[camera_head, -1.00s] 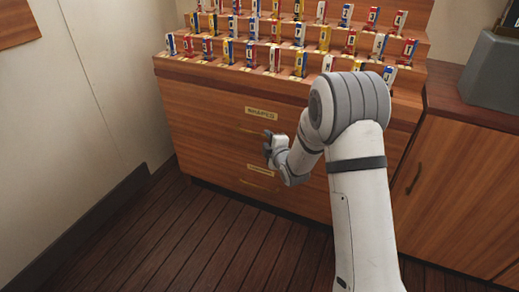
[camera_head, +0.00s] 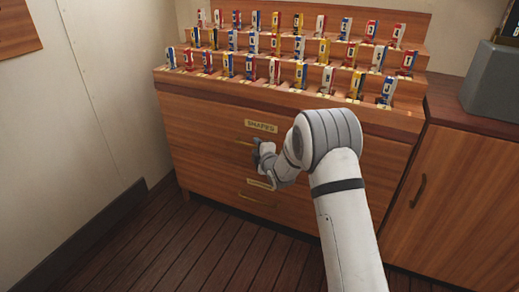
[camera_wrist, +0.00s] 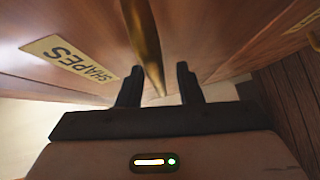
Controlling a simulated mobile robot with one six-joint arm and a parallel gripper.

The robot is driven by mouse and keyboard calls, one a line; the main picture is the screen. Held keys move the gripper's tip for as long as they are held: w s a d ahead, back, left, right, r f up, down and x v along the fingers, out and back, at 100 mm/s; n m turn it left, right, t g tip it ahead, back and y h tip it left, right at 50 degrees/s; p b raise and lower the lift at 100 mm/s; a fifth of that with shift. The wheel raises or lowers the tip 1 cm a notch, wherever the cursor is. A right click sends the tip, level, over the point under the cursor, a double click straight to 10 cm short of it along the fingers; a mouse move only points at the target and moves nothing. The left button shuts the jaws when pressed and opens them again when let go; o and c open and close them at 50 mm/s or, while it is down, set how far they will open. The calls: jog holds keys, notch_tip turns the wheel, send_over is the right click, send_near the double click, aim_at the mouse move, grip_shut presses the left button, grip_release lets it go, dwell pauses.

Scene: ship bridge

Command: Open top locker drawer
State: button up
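The top locker drawer (camera_head: 200,122) is a wide wooden front with a brass label and looks shut. Its label (camera_head: 261,126) reads SHAPES, and the label shows in the wrist view (camera_wrist: 72,58). The drawer's brass handle (camera_head: 243,142) is mostly hidden behind my gripper in the head view. In the wrist view the brass bar (camera_wrist: 145,40) runs down between the two dark fingertips. My gripper (camera_head: 262,155) is at this handle, just below the label. In the wrist view my gripper (camera_wrist: 158,85) has its fingers apart, with a gap around the bar; contact is not clear.
A lower drawer (camera_head: 215,185) has its own label and handle under my gripper. Tiered shelves (camera_head: 200,76) with several coloured upright pieces sit on top. A cupboard (camera_head: 455,200) stands at the right, a white wall (camera_head: 90,110) at the left. The wooden floor (camera_head: 170,245) in front is clear.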

jog(key=shift+c, duration=0.3)
grip_shut()
